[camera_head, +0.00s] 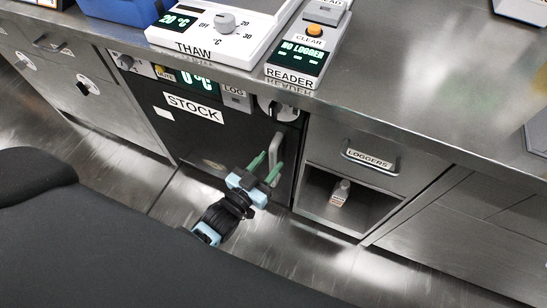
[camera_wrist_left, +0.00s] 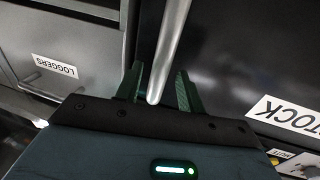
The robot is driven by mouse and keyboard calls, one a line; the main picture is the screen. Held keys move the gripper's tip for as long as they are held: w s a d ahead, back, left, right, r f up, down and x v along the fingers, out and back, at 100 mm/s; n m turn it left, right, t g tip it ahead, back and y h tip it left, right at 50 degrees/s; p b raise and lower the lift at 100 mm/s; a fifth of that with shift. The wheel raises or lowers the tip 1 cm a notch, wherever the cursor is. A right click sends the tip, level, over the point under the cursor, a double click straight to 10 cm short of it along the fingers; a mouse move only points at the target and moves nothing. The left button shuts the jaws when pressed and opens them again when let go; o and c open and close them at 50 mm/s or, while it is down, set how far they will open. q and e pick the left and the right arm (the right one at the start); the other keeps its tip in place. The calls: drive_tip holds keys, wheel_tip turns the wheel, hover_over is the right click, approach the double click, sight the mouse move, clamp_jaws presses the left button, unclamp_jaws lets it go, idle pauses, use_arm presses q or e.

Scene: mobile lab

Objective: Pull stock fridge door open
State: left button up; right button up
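The stock fridge has a dark door (camera_head: 225,138) with a white STOCK label (camera_head: 194,107); it looks shut, flush in the bench front. Its pale upright handle (camera_head: 276,148) is on the right side of the door. My left gripper (camera_head: 270,160) is open at the handle, with green fingers pointing toward the door. In the left wrist view the handle (camera_wrist_left: 170,45) runs between the two spread fingers of the gripper (camera_wrist_left: 160,72). I see a gap on either side, so the fingers do not grip it. The STOCK label (camera_wrist_left: 288,117) also shows there. My right gripper is not in view.
Right of the fridge is a LOGGERS drawer (camera_head: 368,160) above an open shelf holding a small white bottle (camera_head: 340,192). The fridge control panel (camera_head: 205,85) is above the door. The THAW unit (camera_head: 215,35) and READER box (camera_head: 305,50) stand on the steel bench (camera_head: 430,80).

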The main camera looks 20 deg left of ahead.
use_arm(q)
drive_tip(key=shift+x, duration=1.3)
drive_tip(key=shift+c, duration=0.5)
clamp_jaws()
